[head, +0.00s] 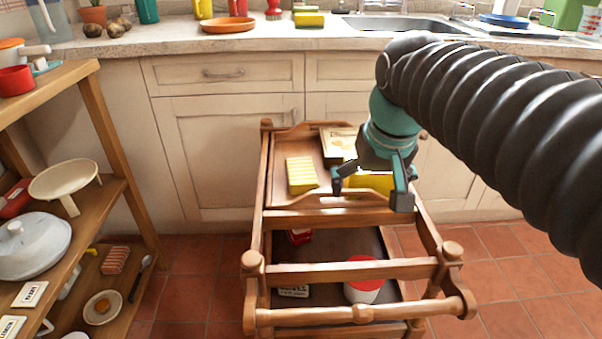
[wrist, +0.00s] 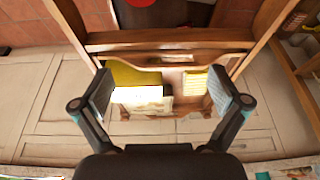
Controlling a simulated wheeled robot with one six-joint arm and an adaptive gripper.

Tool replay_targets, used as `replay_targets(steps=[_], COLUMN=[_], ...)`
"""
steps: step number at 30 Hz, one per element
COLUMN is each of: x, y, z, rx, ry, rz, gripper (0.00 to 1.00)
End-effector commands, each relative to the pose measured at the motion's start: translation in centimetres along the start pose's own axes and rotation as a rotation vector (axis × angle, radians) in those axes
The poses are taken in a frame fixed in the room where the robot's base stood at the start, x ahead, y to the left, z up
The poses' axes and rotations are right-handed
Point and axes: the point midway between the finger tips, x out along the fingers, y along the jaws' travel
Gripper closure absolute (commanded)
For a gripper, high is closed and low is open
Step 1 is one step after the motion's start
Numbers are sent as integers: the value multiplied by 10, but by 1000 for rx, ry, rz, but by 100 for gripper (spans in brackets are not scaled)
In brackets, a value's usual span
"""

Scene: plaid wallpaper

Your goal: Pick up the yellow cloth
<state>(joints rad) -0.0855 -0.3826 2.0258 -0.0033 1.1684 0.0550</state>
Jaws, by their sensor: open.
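The yellow cloth (head: 375,184) is on the upper tray of a wooden cart, at its right side, partly hidden behind my gripper in the head view. In the wrist view the yellow cloth (wrist: 138,75) lies left of centre, near the left finger. My gripper (head: 371,191) is open and empty above the tray, its fingers spread wide. In the wrist view my gripper (wrist: 163,92) has the tray between its fingers. I cannot tell how high it is above the cloth.
The tray also holds a yellow striped block (head: 301,175) and a pale box (head: 340,141). The cart's wooden rails (head: 350,270) surround the tray. A lower shelf holds a red-lidded jar (head: 363,291). A shelf unit (head: 115,190) stands left; a counter (head: 300,44) runs behind.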

Motion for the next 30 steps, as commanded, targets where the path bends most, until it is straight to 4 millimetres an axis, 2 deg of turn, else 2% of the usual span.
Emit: replay_targets(steps=[1, 6, 15, 18, 22, 26, 30], x=[-1, -4, 14, 24, 34, 39, 52], y=[-6, -24, -62, -75, -85, -91, -92], z=[-20, -79, -167, -186, -202, -208, -206], rx=[-6, -19, -39, -45, -50, -53, -53], ry=[-24, -105, -241, -278, -311, -327, -333], rz=[-3, -7, -4, 0, 3, 6, 6], gripper=[2, 2, 2, 2, 2, 2, 2])
